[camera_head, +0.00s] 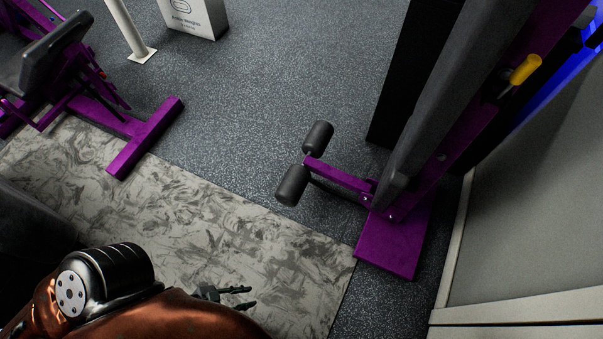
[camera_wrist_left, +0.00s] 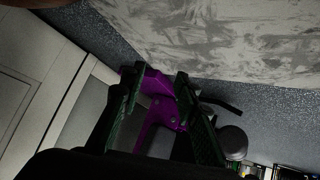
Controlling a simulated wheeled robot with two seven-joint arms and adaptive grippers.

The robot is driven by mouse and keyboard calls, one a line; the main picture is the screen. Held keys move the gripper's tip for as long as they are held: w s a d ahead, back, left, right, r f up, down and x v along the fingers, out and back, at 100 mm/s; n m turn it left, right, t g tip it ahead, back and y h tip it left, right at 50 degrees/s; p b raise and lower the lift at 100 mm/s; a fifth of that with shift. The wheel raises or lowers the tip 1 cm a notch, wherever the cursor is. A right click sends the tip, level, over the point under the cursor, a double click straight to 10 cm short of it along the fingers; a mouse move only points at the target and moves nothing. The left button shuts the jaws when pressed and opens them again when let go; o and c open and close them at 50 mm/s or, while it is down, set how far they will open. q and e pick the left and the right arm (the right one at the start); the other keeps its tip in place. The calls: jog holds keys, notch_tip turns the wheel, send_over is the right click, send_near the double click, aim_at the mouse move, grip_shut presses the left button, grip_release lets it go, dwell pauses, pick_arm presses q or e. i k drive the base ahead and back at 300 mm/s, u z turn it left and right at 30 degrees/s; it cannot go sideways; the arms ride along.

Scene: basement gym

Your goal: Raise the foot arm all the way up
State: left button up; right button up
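The foot arm (camera_head: 338,176) is a purple bar at the lower end of a bench, with two dark foam rollers across its outer end, the nearer roller (camera_head: 292,185) and the farther roller (camera_head: 318,138). It sticks out to the left, low over the floor. My left gripper (camera_head: 249,297) is below and left of the rollers in the head view, apart from them. In the left wrist view its two fingers (camera_wrist_left: 160,76) are spread with nothing held. Beyond them show purple frame (camera_wrist_left: 158,123) and a dark roller (camera_wrist_left: 232,141). My right gripper is not in view.
The dark padded bench (camera_head: 440,90) rises to the upper right, with a yellow knob (camera_head: 525,69). A purple foot plate (camera_head: 396,242) lies under it. A wall (camera_head: 540,200) stands at right. Another purple machine (camera_head: 146,137) is at left. The patterned mat (camera_head: 210,220) has clear space.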

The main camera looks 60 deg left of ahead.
aim_at(291, 190)
jog(key=u, duration=0.15)
jog(key=k, duration=0.25)
jog(key=u, duration=1.4)
jog(key=k, duration=1.25)
jog(key=i, duration=0.5)
jog(key=z, duration=0.85)
jog(key=i, duration=1.3)
jog(key=u, duration=0.25)
